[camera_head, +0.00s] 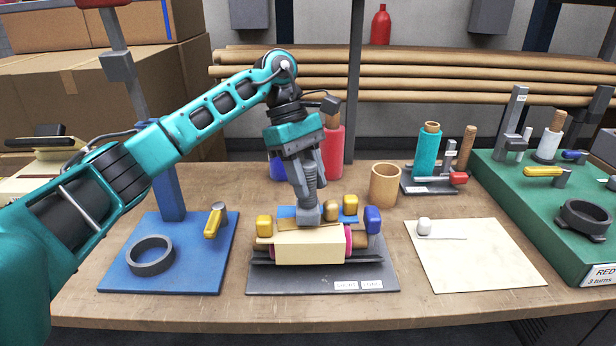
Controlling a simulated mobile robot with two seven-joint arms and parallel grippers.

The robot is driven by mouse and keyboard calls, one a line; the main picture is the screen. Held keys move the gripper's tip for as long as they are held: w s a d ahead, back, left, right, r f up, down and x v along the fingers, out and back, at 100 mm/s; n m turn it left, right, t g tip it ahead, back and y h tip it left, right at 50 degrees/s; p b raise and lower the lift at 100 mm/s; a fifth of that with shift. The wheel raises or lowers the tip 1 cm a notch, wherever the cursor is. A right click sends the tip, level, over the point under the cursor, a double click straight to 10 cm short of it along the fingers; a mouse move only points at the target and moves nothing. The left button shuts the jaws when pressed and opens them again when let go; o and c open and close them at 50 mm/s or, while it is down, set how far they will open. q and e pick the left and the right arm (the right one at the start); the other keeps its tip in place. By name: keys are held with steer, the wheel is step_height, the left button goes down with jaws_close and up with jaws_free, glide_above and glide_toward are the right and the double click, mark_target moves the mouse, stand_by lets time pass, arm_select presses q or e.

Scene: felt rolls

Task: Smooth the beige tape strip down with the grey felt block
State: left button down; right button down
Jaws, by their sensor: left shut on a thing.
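My left gripper (309,200) comes down from above and is shut on the grey felt block (308,214). The block is at the upper edge of the beige tape strip (308,247); I cannot tell whether it touches the strip. The strip lies over the front of a felt roll whose pink edge (348,240) shows at its right, with a brown core end (359,240) sticking out. The roll rests in a dark cradle (375,278). The gripper and block hide part of what lies behind the roll. My right gripper is not in view.
Yellow, brown and blue knobs stand around the roll. A blue board (200,270) with a black ring is at left. A cream board (480,262) with a small white piece is at right. A tan cup (385,185) and a teal roll (427,152) stand behind.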

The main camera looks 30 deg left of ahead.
arm_select(q)
steer(key=shift+f+b, duration=0.35)
steer(key=shift+f, duration=0.2)
stand_by(0.5)
steer(key=shift+s+a+b, duration=0.3)
steer(key=shift+s+a, duration=0.85)
steer(key=shift+a, duration=0.2)
steer(key=shift+w+d, duration=0.1)
steer(key=shift+d, duration=0.05)
steer(key=shift+w+d+p, duration=0.3)
steer(key=shift+w+d, duration=0.05)
steer(key=shift+d, duration=0.15)
steer(key=shift+w+d, duration=0.65)
steer(key=shift+d, duration=0.1)
